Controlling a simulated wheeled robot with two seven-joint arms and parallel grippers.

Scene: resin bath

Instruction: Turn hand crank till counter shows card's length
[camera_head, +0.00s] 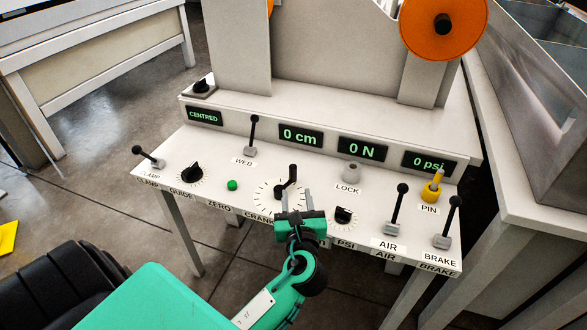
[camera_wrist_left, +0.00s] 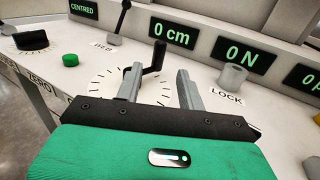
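The black hand crank (camera_head: 289,180) stands on a white dial marked with ticks on the sloping panel; it also shows in the wrist view (camera_wrist_left: 155,60). The counter (camera_head: 300,136) above it reads 0 cm, also in the wrist view (camera_wrist_left: 172,34). My left gripper (camera_head: 294,200) is open at the front of the dial. In the wrist view its two grey fingers (camera_wrist_left: 160,80) are apart, with the crank's upright handle seen between and beyond them. I cannot tell whether they touch the crank. No length card can be read. My right gripper is not in view.
Left of the crank are a green button (camera_head: 232,185) and a black guide knob (camera_head: 192,173). Right are a lock knob (camera_head: 351,172), psi knob (camera_head: 343,216), yellow pin (camera_head: 432,186) and air (camera_head: 397,209) and brake (camera_head: 448,222) levers. A web lever (camera_head: 252,135) stands behind.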

